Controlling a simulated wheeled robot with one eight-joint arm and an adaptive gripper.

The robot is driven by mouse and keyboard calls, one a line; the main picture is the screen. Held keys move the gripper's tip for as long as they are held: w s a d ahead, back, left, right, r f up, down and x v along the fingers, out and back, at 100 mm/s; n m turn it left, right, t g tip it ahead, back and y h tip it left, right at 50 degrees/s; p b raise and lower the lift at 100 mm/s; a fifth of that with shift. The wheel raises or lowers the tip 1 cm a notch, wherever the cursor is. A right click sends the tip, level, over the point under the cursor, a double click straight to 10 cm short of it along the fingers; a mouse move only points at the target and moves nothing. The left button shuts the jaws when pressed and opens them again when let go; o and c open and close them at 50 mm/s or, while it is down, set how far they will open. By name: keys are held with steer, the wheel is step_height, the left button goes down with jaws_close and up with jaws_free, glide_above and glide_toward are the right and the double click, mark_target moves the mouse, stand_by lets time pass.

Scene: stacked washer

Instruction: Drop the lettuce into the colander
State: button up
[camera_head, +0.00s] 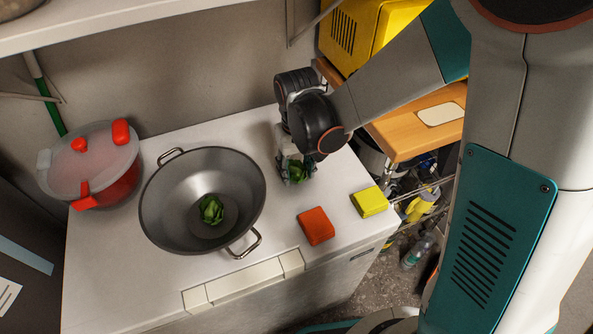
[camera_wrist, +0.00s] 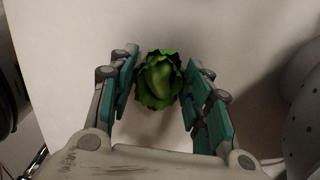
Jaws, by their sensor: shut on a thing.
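A green lettuce (camera_head: 296,171) is in my gripper (camera_head: 296,176), low over the white machine top to the right of the colander. In the wrist view the leafy lettuce (camera_wrist: 160,80) is between the two teal-padded fingers of my gripper (camera_wrist: 161,92), which is shut on it. The wide grey metal colander (camera_head: 168,185) stands on the machine top with a handle at each end. Another green lettuce (camera_head: 211,210) lies in its bottom. A grey dotted curved surface at the right edge of the wrist view looks like the colander (camera_wrist: 303,115).
A lidded red pot (camera_head: 115,185) stands left of the colander. An orange-red sponge (camera_head: 316,226) and a yellow sponge (camera_head: 369,201) lie near the front right. A shelf (camera_head: 110,22) hangs above at the back left. A wooden board (camera_head: 405,135) is at the right.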

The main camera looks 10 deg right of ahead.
mark_target(297, 170)
step_height(297, 170, up, 8)
steer(key=p, duration=0.2)
steer(key=shift+r+p, duration=0.2)
steer(key=shift+p, duration=0.15)
